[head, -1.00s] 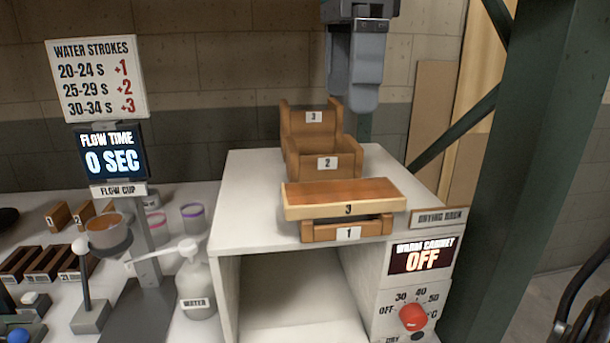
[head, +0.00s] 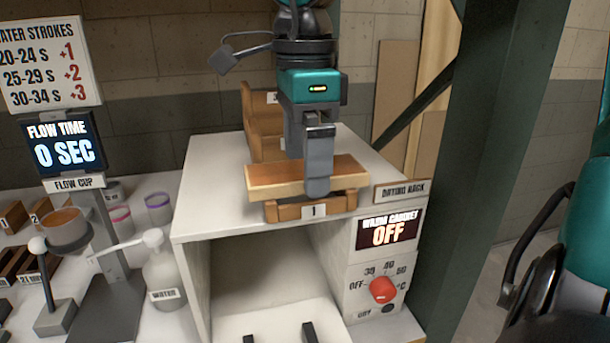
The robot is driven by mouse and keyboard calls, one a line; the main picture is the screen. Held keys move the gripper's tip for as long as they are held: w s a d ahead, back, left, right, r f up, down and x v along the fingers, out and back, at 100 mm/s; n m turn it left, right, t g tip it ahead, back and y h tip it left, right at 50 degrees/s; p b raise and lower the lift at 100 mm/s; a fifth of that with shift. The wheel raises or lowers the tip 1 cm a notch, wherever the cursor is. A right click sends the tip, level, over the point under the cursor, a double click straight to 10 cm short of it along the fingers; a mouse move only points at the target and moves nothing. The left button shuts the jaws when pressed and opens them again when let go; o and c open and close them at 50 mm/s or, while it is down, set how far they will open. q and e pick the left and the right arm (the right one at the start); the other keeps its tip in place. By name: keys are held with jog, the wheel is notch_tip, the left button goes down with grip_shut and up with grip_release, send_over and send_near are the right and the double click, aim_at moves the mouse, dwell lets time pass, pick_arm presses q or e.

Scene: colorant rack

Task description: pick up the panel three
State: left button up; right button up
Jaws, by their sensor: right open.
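Panel three (head: 275,182) is the orange-brown board with a pale front edge. It lies across the drying rack's slot holder marked 1 (head: 285,212), on top of the white cabinet. My right gripper (head: 318,184) is open and points down at the panel, right of its middle. A grey finger overlaps the panel's front edge and hides the number 3 on it. The other finger cannot be made out clearly, and I cannot tell whether either touches the panel. My left gripper is not in view.
Wooden slot holders (head: 262,115) stand behind the panel, partly hidden by my gripper. A green post (head: 490,150) rises at right. The water bottle (head: 163,268) and flow cup (head: 65,228) stand at left. The cabinet top (head: 205,205) is clear left of the panel.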

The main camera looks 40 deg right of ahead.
jog(key=shift+f, duration=0.3)
jog(key=shift+c, duration=0.4)
jog(key=c, duration=1.1)
jog(key=shift+r, duration=0.1)
